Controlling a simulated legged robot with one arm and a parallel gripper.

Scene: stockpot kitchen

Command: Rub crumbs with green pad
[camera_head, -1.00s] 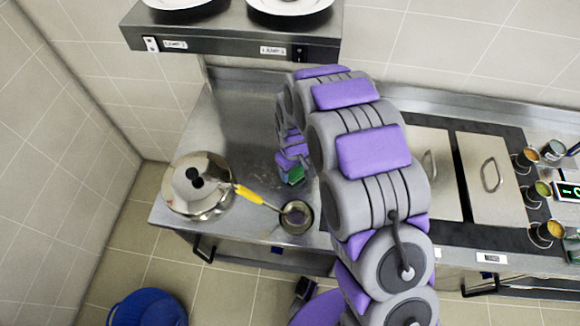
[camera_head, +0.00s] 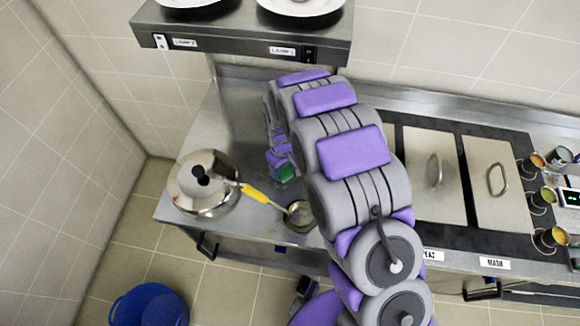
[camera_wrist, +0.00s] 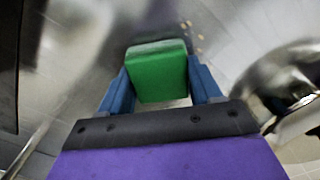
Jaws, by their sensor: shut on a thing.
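My gripper (camera_wrist: 158,88) is shut on the green pad (camera_wrist: 158,72), a block held between its two blue fingers in the wrist view. In the head view the green pad (camera_head: 285,173) is low over the steel counter, behind the ladle and right of the pot. I cannot tell whether it touches the counter. A few small tan crumbs (camera_wrist: 193,32) lie on the steel just beyond the pad's upper right in the wrist view. In the head view my arm hides part of the counter, and I cannot make out crumbs there.
A lidded steel pot (camera_head: 203,184) stands at the counter's left front. A ladle with a yellow handle (camera_head: 256,194) lies beside it, its bowl (camera_head: 300,214) near the front edge. A shelf with plates (camera_head: 245,38) overhangs the back. A blue bucket (camera_head: 150,306) is on the floor.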

